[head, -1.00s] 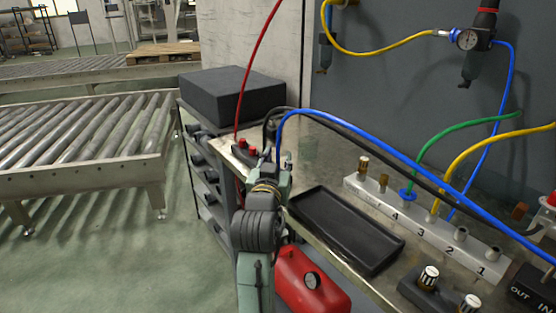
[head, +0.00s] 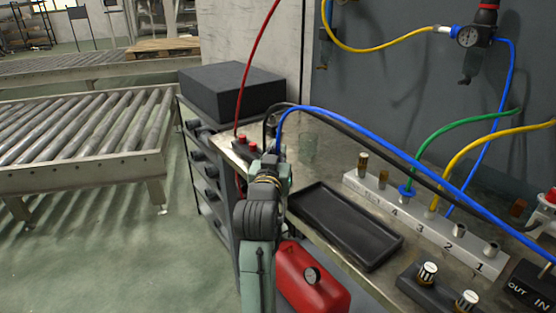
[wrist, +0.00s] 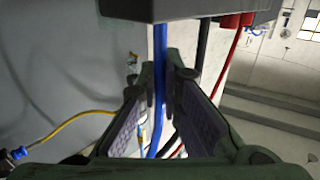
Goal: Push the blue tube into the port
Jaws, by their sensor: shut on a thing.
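The blue tube (head: 380,138) arches from the right across the bench down to my gripper (head: 274,156) at the bench's back left. In the wrist view my gripper (wrist: 161,88) is shut on the blue tube (wrist: 160,48), which runs between the fingertips up to the edge of a dark block (wrist: 205,9). A red fitting (wrist: 234,19) with a red tube and a black tube sit on that block. In the head view the block (head: 243,148) with red fittings lies just left of my gripper. Whether the blue tube's end is inside a port is hidden.
A black tray (head: 345,225) lies right of my arm. A numbered manifold (head: 470,250) holds green and yellow tubes. A black tube (head: 410,170) crosses the bench near the blue one. A dark box (head: 230,92) stands behind; a red tank (head: 312,280) is below.

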